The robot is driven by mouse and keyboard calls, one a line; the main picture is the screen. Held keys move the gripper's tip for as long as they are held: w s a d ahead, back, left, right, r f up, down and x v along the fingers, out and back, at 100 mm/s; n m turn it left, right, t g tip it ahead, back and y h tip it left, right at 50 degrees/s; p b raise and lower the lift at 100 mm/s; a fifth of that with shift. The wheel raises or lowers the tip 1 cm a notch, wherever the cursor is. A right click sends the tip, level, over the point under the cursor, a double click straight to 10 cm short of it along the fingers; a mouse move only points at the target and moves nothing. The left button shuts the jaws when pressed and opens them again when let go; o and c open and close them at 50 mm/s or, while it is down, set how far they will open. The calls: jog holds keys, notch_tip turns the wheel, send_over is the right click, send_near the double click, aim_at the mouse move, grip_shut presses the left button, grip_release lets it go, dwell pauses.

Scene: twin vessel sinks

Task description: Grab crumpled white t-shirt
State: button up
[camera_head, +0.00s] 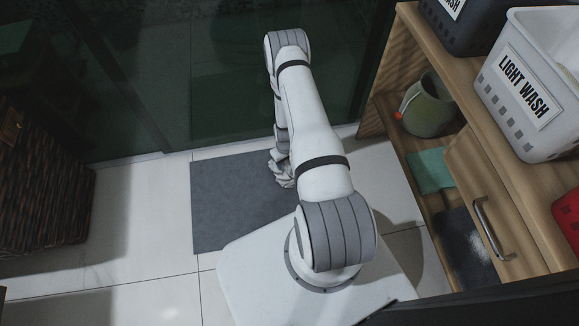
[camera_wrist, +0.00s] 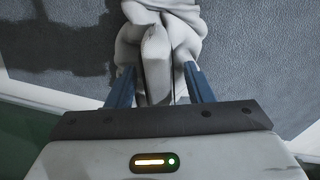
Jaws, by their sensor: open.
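The crumpled white t-shirt (camera_wrist: 160,28) lies on the dark grey mat on the floor. In the wrist view it bunches up at the top centre, and part of it stands between my fingers. In the head view a small part of the t-shirt (camera_head: 283,168) shows to the left of my arm, which hides the rest. My gripper (camera_wrist: 155,83) is open, with its two blue fingers on either side of a fold of the cloth. I cannot tell whether the fingers touch it. The gripper itself is hidden behind my arm in the head view.
The grey mat (camera_head: 228,203) lies on pale floor tiles before dark glass doors (camera_head: 225,75). A wicker basket (camera_head: 40,185) stands at left. At right, a wooden cabinet (camera_head: 487,185) carries a white "LIGHT WASH" basket (camera_head: 508,120); a green container (camera_head: 428,108) sits on its shelf.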

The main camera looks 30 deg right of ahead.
grip_shut()
dwell(0.5)
